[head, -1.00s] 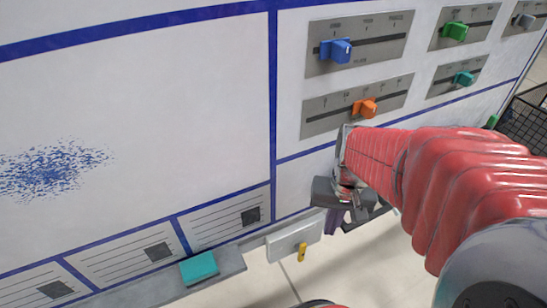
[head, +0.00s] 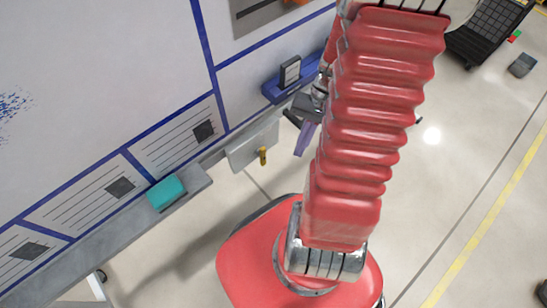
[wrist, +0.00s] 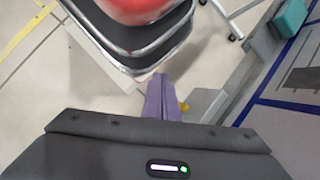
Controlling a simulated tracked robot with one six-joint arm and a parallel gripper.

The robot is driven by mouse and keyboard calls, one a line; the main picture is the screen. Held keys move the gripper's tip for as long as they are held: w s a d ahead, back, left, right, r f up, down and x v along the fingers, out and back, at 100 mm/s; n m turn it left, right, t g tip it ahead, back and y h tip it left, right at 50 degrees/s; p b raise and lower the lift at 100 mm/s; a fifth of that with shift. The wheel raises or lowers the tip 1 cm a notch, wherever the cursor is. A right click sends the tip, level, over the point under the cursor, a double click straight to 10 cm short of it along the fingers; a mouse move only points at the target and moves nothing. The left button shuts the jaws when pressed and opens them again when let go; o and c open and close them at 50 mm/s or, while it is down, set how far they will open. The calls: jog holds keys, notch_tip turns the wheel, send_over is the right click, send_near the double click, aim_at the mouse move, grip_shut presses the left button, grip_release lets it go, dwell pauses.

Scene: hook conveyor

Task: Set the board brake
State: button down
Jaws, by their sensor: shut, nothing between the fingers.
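A short yellow lever (head: 263,156) hangs at the lower edge of a light grey plate (head: 243,151), under the whiteboard; it looks like the board brake. In the wrist view, the yellow lever (wrist: 184,107) peeks out just right of my fingers, and the grey plate (wrist: 208,103) is partly hidden behind my gripper's dark body. My gripper (head: 300,152) has purple fingers, closed together and empty. It points down in front of the board, right of the lever and apart from it in the head view. The wrist view shows the fingers (wrist: 163,80) side by side.
The whiteboard (head: 100,80) stands along the left. A blue holder with a dark box (head: 290,72) is fixed on it above my gripper. A teal block (head: 166,192) lies on the board's ledge. A black cart (head: 487,32) is far right. Open floor lies to the right.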

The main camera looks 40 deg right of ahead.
notch_tip(320, 180, down, 19)
jog(key=s+m+t+y, duration=0.3)
jog(key=m+t+y, duration=0.4)
jog(key=t+y, duration=0.15)
notch_tip(320, 180, down, 7)
jog(key=w+m+t+h, duration=0.2)
jog(key=w+t+h, duration=0.15)
jog(key=t, duration=0.35)
jog(key=w+d+n+t+h, duration=0.2)
jog(key=d+n+t+h, duration=0.1)
jog(key=d, duration=0.3)
jog(key=shift+d+n+h, duration=0.25)
jog(key=shift+n+h, duration=0.25)
jog(key=shift+n, duration=0.1)
jog(key=shift+w+a+f, duration=0.1)
jog(key=shift+w, duration=0.15)
